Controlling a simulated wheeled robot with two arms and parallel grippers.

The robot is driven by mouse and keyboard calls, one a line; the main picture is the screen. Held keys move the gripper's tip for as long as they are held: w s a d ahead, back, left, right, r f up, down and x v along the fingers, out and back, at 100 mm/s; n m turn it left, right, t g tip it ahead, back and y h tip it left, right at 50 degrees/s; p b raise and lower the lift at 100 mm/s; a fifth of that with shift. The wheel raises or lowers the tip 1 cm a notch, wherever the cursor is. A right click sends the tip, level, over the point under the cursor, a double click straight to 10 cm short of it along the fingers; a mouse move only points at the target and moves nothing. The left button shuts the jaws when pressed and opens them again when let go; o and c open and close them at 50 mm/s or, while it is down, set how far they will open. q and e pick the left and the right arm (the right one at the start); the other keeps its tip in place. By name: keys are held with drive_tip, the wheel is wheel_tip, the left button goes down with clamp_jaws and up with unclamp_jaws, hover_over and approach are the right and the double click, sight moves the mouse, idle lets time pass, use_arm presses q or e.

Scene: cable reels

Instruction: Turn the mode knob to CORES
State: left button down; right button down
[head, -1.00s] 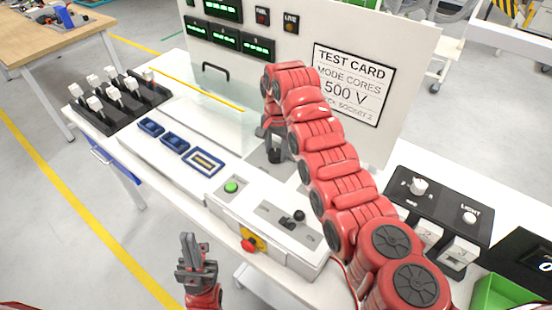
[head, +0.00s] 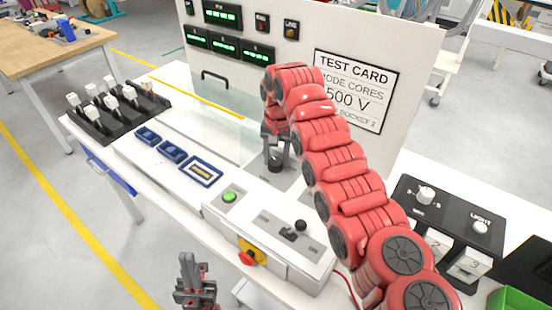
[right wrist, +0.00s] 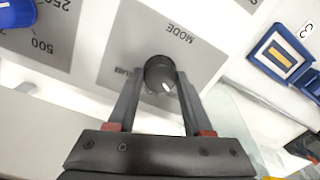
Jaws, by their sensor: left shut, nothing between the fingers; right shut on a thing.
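The mode knob (right wrist: 158,70) is a dark round knob with a small white mark, on a grey plate lettered MODE upside down in the right wrist view. My right gripper (right wrist: 160,78) is shut on the knob, one finger on each side. The white mark points down and slightly right in that view. A partly hidden word shows beside the knob; I cannot read it surely. In the head view the knob (head: 275,164) sits under my right gripper (head: 276,148), largely covered. My left gripper (head: 187,266) is shut and empty, in front of the bench. The test card (head: 353,90) reads MODE CORES, 500 V.
A blue knob (right wrist: 16,14) with a 250/500 scale is beside the mode plate. A clear lid (head: 215,110) with yellow edging, blue-framed sockets (head: 201,172), a green button (head: 229,196), a red stop button (head: 247,257) and a black-knobbed lever (head: 300,226) are nearby.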

sight(276, 162)
drive_tip(key=shift+c, duration=1.6)
unclamp_jaws()
drive_tip(key=shift+r, duration=0.1)
drive_tip(key=shift+r, duration=0.35)
wheel_tip(276, 162, up, 6)
drive_tip(key=shift+s+r, duration=0.1)
drive_tip(key=shift+r, duration=0.1)
wheel_tip(276, 162, up, 10)
drive_tip(key=p, duration=0.9)
drive_tip(key=shift+d+p, duration=0.3)
drive_tip(key=shift+p, duration=0.05)
